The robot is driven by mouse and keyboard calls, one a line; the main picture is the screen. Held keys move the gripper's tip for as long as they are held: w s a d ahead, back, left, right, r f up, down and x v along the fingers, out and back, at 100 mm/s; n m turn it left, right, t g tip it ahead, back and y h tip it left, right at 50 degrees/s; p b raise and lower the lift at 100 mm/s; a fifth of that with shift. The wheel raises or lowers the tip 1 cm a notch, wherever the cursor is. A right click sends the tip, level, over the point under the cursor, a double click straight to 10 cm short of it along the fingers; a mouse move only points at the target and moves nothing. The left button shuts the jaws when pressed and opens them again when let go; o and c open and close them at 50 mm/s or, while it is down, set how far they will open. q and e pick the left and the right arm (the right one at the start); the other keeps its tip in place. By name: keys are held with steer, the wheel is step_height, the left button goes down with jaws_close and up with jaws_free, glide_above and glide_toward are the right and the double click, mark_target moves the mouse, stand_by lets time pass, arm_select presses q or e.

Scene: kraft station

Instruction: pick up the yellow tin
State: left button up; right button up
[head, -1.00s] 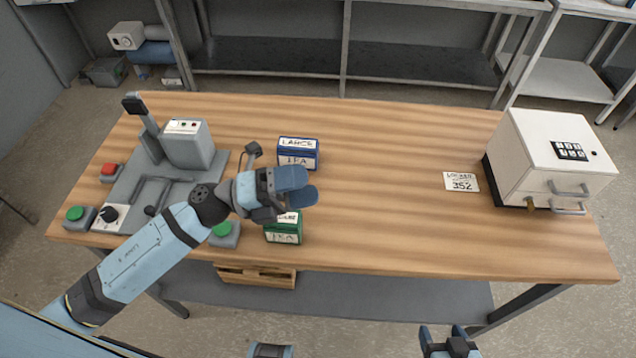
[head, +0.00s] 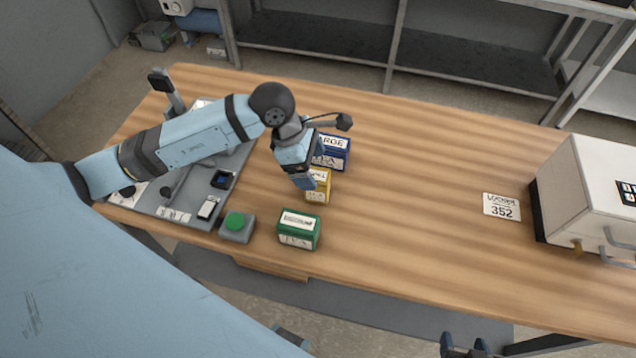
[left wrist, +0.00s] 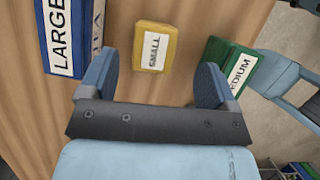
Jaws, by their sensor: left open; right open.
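The yellow tin (head: 319,188) stands on the wooden table between a blue tin and a green tin, partly hidden by my left gripper in the head view. In the left wrist view the yellow tin (left wrist: 155,46) shows a white label reading SMALL, beyond the open fingers and between their lines. My left gripper (head: 304,184) is open and empty, pointing down over the yellow tin, apart from it in the wrist view (left wrist: 154,84). My right gripper (head: 468,350) shows only partly at the bottom edge of the head view, away from the tins.
The blue LARGE tin (head: 333,152) is close behind the yellow one; the green MEDIUM tin (head: 299,229) is in front. A green button box (head: 237,227) and a grey machine plate (head: 184,192) lie left. A white locker (head: 590,195) stands right.

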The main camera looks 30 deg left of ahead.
mark_target(317, 175)
arm_select(q)
steer(key=shift+w+d+f, duration=0.1)
steer(key=shift+d+f, duration=0.15)
steer(key=shift+f, duration=0.35)
steer(key=shift+w+f, duration=0.1)
steer(key=shift+f, duration=0.25)
steer(key=p+x, duration=0.1)
steer(key=x, duration=0.3)
steer(key=shift+w+f, duration=0.15)
steer(key=shift+f, duration=0.1)
steer(key=shift+a, duration=0.1)
steer(key=shift+c, duration=0.2)
steer(key=c, duration=1)
